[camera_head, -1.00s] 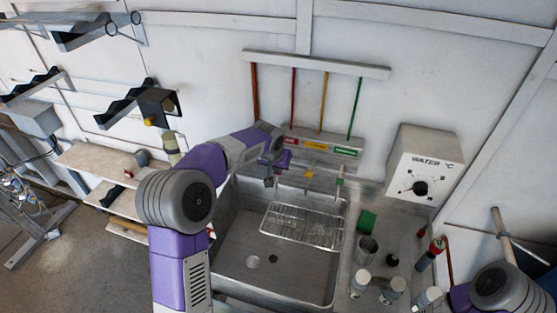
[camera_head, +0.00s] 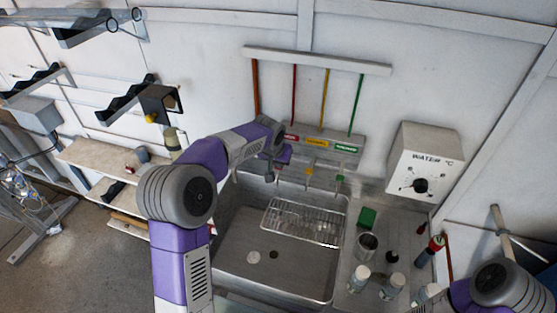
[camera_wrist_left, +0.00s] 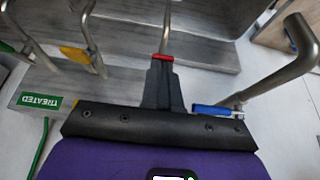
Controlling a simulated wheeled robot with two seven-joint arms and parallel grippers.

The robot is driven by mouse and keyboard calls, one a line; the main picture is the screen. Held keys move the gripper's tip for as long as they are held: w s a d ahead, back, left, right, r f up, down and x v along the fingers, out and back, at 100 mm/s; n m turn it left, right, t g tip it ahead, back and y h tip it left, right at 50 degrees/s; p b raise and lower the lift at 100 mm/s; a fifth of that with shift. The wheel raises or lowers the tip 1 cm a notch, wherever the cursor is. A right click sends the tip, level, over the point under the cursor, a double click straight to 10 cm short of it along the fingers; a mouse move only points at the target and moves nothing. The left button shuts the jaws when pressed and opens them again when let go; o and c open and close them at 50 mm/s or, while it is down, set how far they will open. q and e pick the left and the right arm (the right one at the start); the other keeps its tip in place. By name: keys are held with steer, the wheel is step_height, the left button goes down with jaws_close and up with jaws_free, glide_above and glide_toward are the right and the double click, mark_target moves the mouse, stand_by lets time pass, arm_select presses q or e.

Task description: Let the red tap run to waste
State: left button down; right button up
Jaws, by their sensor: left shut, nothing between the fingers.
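My left gripper (camera_head: 272,172) is over the back left of the steel sink (camera_head: 232,255), close to the tap row. In the left wrist view its dark fingers (camera_wrist_left: 163,68) are shut and empty. Their tips meet the red tap lever (camera_wrist_left: 163,57) in the picture; I cannot tell whether they touch it. The red tap's spout (camera_wrist_left: 167,22) points away over the sink. No water stream is visible from it. In the head view my arm mostly hides the red tap. The red label (camera_head: 291,138) is on the wall panel. My right gripper is out of view.
The yellow tap (camera_head: 309,171) and green tap (camera_head: 340,182) stand right of my gripper. A blue-lever tap (camera_wrist_left: 215,110) is close on its other side. A wire rack (camera_head: 302,222) lies in the sink. Bottles (camera_head: 359,280) and a beaker (camera_head: 367,245) stand on the right counter.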

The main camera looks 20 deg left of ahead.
arm_select(q)
steer(key=shift+r, duration=0.5)
steer(key=shift+r+p, duration=0.45)
steer(key=shift+p, duration=0.2)
steer(key=r+p, duration=0.1)
steer(key=r, duration=0.1)
steer(key=r+p, duration=0.1)
steer(key=p, duration=0.1)
steer(key=shift+w+r, duration=0.4)
steer(key=w+r+v, duration=0.1)
steer(key=v, duration=0.8)
steer(key=shift+w, duration=0.4)
steer(key=shift+a+f, duration=0.1)
steer(key=shift+f, duration=0.1)
